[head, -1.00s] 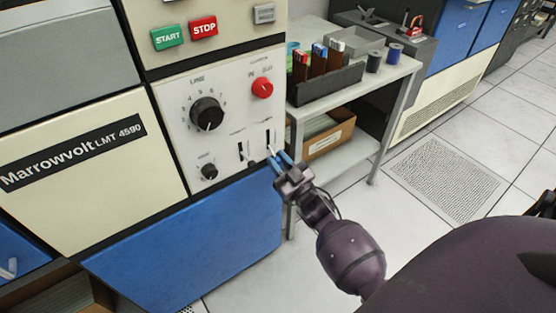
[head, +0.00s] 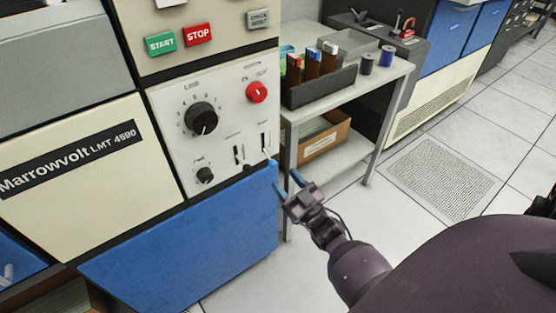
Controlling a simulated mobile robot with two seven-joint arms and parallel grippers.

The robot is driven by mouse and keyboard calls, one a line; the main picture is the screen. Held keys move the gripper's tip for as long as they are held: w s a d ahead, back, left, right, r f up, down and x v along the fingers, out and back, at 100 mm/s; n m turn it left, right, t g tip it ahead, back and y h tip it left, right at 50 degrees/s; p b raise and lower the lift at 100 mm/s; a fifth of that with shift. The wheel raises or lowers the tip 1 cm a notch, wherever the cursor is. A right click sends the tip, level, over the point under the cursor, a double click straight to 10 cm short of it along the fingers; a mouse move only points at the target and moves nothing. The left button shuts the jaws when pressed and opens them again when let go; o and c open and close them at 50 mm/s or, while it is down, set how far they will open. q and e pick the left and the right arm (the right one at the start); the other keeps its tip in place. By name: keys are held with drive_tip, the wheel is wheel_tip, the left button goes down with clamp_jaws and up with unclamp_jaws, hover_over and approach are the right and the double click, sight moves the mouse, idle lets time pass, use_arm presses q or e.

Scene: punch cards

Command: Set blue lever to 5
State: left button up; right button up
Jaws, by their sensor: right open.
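The cream control panel (head: 222,128) carries two slim upright slots side by side at its lower right. The right slot (head: 264,143) has a small pale tip near its lower end, and the left slot (head: 238,155) is dark. I cannot make out a blue lever or the scale numbers at this size. My right gripper (head: 286,180) has blue fingers. It is open and empty, below and to the right of the right slot, apart from the panel. My left gripper is not in view.
A black numbered dial (head: 201,118), a red knob (head: 257,92) and a small black knob (head: 205,175) share the panel. Green START (head: 160,43) and red STOP (head: 198,34) buttons are above. A grey shelf table (head: 385,85) stands close on the right.

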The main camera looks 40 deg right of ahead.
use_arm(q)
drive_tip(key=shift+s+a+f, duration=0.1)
use_arm(e)
drive_tip(key=v, duration=0.4)
drive_tip(key=shift+s+f, duration=0.1)
drive_tip(key=shift+s, duration=0.25)
use_arm(q)
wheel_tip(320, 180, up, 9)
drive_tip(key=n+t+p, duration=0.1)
drive_tip(key=p, duration=1)
drive_tip(key=shift+p, duration=0.4)
use_arm(e)
drive_tip(key=s+a+r+g, duration=0.1)
drive_tip(key=s+a+g, duration=0.1)
drive_tip(key=s, duration=0.5)
drive_tip(key=s+a+r+m+g, duration=0.1)
drive_tip(key=s+a+r+g, duration=0.1)
drive_tip(key=s+g, duration=0.3)
drive_tip(key=s+a+r+g, duration=0.2)
drive_tip(key=s+g, duration=0.2)
drive_tip(key=s, duration=0.7)
drive_tip(key=shift+a+h, duration=0.15)
drive_tip(key=shift+h, duration=0.25)
